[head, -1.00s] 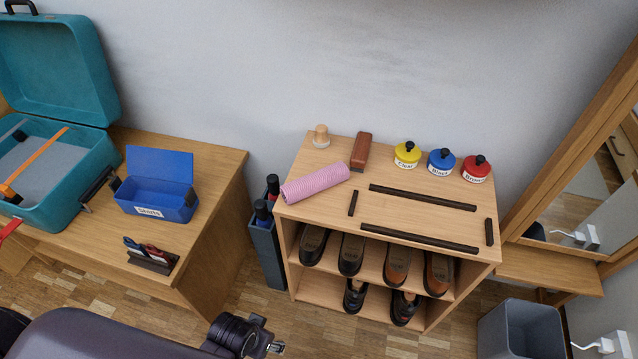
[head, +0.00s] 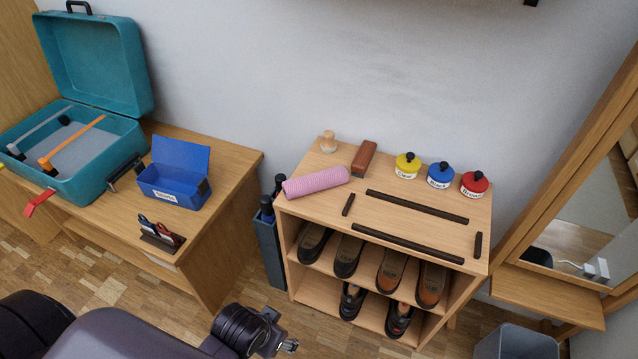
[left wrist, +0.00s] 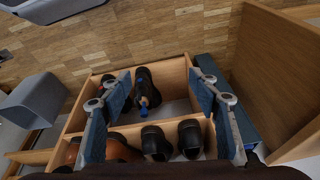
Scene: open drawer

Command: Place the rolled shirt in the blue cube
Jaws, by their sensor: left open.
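The rolled shirt (head: 316,183) is a pink ribbed roll lying on the left end of the shoe rack's wooden top. The blue cube (head: 172,190) is an open blue box with its lid raised and a white label on its front, standing on the desk to the left. My left gripper (head: 284,335) shows only partly at the bottom of the head view, in front of and below the rack. In the left wrist view my left gripper (left wrist: 158,88) is open and empty, its fingers wide apart above shoes in the rack. My right gripper is out of view.
A brush (head: 363,157), several polish jars and dark strips share the rack top (head: 400,212). A narrow dark bin (head: 268,240) stands between desk and rack. A mirror stands right.

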